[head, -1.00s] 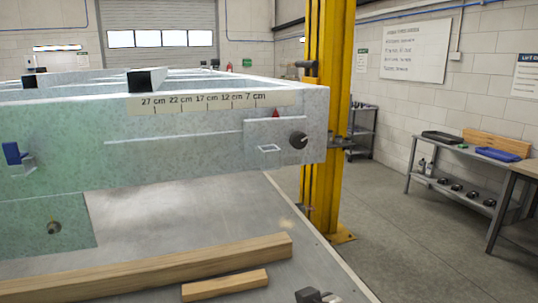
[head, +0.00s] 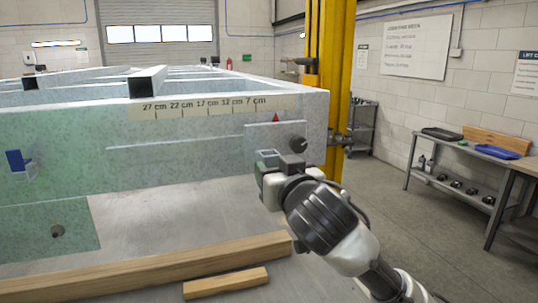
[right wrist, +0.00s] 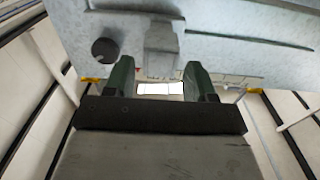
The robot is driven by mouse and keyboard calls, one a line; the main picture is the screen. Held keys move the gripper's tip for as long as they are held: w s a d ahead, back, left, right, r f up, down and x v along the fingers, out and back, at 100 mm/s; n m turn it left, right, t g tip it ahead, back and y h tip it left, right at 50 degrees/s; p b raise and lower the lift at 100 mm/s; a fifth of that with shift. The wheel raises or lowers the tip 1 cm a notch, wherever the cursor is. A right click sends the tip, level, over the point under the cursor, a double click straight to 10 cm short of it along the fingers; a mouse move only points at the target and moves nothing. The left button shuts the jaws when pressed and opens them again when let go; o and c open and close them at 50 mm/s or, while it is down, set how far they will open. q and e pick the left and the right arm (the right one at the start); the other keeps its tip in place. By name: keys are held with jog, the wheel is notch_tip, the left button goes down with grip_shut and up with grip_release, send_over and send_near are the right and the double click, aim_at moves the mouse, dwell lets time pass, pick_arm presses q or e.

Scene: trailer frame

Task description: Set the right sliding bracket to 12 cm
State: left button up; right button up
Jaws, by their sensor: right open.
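The right sliding bracket (head: 262,136) is a pale metal plate on the front beam. It carries a black knob (head: 298,144), a red pointer (head: 275,118) and a small protruding tab, partly hidden by my gripper. The pointer stands right of the "7 cm" label on the scale strip (head: 205,107). My right gripper (head: 272,164) is at the tab, below and left of the knob. In the right wrist view, its two fingers (right wrist: 160,82) are open, with the tab (right wrist: 162,45) in line with the gap. I cannot tell whether they touch it. My left gripper is not in view.
A slot line (head: 175,141) runs left of the bracket along the beam (head: 70,135). A blue part (head: 15,160) is at the beam's left. Wooden bars (head: 150,265) lie on the table below. A yellow post (head: 328,60) stands behind the beam's right end.

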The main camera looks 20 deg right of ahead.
aim_at(269, 162)
jog(key=shift+w+a+p, duration=0.1)
jog(key=shift+w+p, duration=0.6)
jog(key=shift+w, duration=1.65)
